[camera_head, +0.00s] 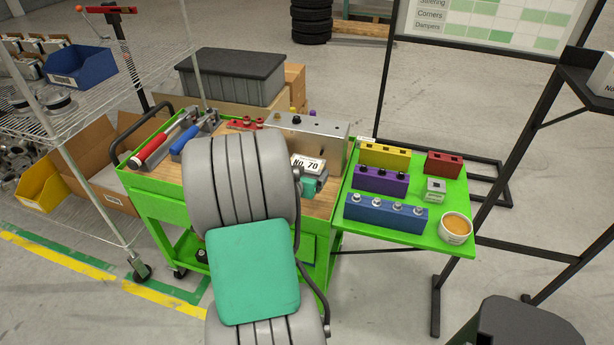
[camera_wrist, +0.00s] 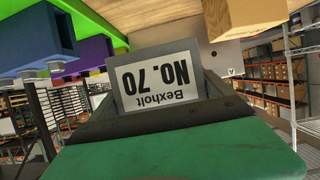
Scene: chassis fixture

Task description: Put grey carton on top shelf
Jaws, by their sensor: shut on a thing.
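The grey carton (camera_head: 322,178) has a white label reading "No. 70" and is at the right edge of the wooden cart top. My gripper (camera_head: 312,186) is shut on it; my grey and green arm hides part of the cart behind. In the wrist view the carton (camera_wrist: 118,103) shows upside down between the fingers, its label reading "Bexholt No. 70". Whether it touches the wood is hard to tell. A black shelf (camera_head: 580,78) stands at the upper right, bearing a white box (camera_head: 602,78) cut off by the frame edge.
A green side table (camera_head: 390,232) holds yellow, purple, blue and red blocks and a cup (camera_head: 456,228). A metal box (camera_head: 315,128) stands behind the carton. A wire rack (camera_head: 140,85) is at left, a whiteboard (camera_head: 490,22) behind.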

